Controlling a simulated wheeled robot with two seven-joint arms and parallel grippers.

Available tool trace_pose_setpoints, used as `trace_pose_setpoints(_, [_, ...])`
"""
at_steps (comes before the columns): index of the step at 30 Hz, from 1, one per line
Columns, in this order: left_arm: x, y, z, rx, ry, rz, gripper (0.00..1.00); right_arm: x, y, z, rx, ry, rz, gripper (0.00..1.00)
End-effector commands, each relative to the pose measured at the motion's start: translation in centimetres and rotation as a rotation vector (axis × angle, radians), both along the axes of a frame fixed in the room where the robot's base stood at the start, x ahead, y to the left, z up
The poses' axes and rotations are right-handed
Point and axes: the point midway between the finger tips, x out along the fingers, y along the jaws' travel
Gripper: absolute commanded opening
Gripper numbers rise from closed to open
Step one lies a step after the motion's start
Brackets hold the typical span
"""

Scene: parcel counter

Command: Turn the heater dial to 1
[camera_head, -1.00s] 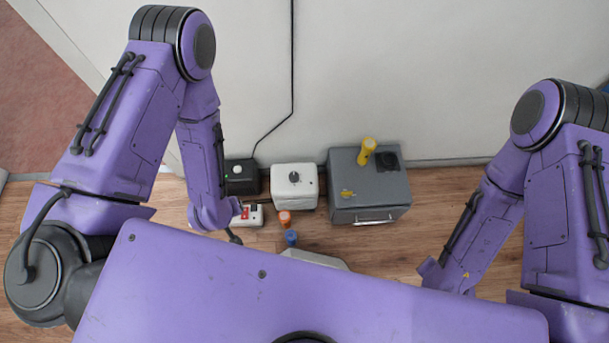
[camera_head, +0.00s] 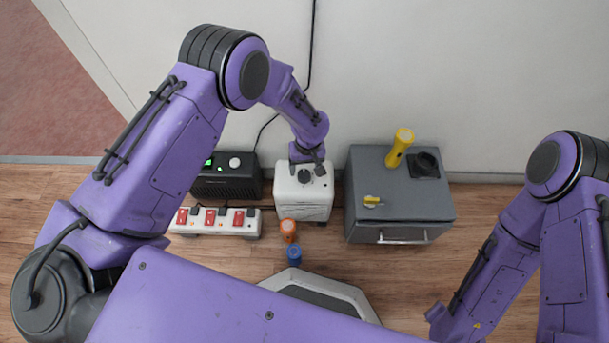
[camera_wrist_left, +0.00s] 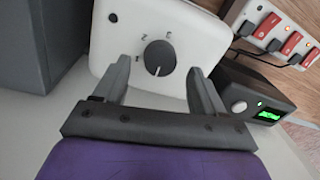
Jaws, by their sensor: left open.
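The heater is a white box (camera_head: 304,206) on the wooden surface, with a dark round dial (camera_head: 305,176) on its top. The dial also shows in the left wrist view (camera_wrist_left: 160,57), with marks around it; its light pointer line points toward the bottom of that picture. My left gripper (camera_head: 308,160) is over the heater's back part, close to the dial. In the wrist view its fingers (camera_wrist_left: 158,88) are open, on either side below the dial, with nothing between them. My right gripper is hidden in the head view; only my right arm shows.
A black box with a green display (camera_head: 227,180) and a power strip with red switches (camera_head: 215,221) stand left of the heater. A grey cabinet (camera_head: 400,210) with a yellow torch (camera_head: 400,148) is to the right. Orange (camera_head: 289,230) and blue (camera_head: 294,255) items stand in front.

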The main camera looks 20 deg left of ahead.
Motion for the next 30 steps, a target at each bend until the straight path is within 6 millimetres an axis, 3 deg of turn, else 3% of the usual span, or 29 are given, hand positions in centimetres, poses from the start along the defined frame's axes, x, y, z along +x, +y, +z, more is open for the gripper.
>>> trace_pose_setpoints(1, [0.0,0.1,-1.3,0.000,0.000,0.000,0.70,0.0,0.0,-0.7,0.000,0.000,0.000,0.43])
trace_pose_setpoints(4, [-0.1,0.1,-2.4,0.000,0.001,0.000,0.70,0.0,0.0,-1.1,0.000,0.000,0.000,0.43])
trace_pose_setpoints(14, [-0.1,0.2,-2.8,0.000,-0.001,-0.001,0.70,0.0,0.0,-1.1,0.001,0.001,0.000,0.43])
trace_pose_setpoints(19, [-0.1,0.2,-2.8,0.000,-0.001,-0.001,0.18,0.0,0.0,-1.1,0.001,0.001,0.000,0.43])
trace_pose_setpoints(20, [-0.1,0.2,-2.8,0.000,0.000,-0.001,0.14,0.0,0.0,-1.1,0.001,0.001,0.000,0.43])
trace_pose_setpoints(30, [-0.1,0.2,-2.8,0.001,0.001,-0.041,0.14,0.0,0.0,-0.8,0.000,0.000,0.000,0.43])
